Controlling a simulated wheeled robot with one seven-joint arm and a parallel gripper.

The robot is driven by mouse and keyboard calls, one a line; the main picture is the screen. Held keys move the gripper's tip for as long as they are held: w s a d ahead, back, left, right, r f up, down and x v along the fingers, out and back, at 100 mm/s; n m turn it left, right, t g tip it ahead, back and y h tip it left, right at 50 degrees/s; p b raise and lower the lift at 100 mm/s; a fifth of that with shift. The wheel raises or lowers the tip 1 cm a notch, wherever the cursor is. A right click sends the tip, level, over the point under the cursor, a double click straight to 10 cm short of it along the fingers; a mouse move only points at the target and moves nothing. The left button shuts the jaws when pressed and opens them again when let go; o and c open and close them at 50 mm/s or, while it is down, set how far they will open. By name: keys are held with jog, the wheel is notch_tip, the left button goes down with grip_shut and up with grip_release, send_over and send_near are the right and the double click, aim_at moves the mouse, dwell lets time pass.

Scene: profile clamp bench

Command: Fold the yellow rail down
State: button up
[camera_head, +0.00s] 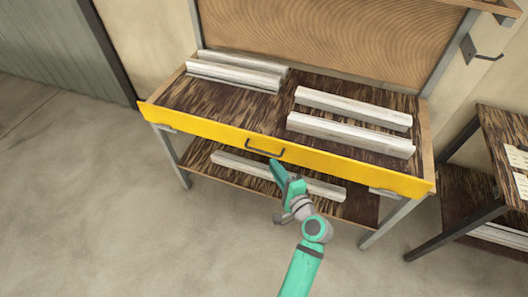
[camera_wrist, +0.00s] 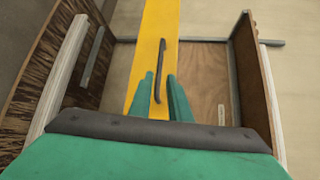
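The yellow rail (camera_head: 200,125) runs along the whole front edge of the bench and stands upright. A dark bar handle (camera_head: 265,152) sits at its middle. My green gripper (camera_head: 277,166) is just in front of and slightly below the handle in the head view. In the wrist view the yellow rail (camera_wrist: 150,22) runs up the picture, with the handle (camera_wrist: 161,55) lying between the lines of my two fingers (camera_wrist: 160,76). The fingers are apart with a gap between them. I cannot tell whether they touch the handle.
Pale profiles (camera_head: 350,133) lie on the bench top behind the rail, and another (camera_head: 235,163) lies on the lower shelf. A second dark table (camera_head: 500,140) stands at the right. A metal hook (camera_head: 485,57) is on the wall. The floor in front is clear.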

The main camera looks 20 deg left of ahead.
aim_at(265, 153)
jog(key=x, duration=0.9)
jog(key=shift+w+a+f, duration=0.1)
jog(key=shift+w, duration=0.05)
grip_shut()
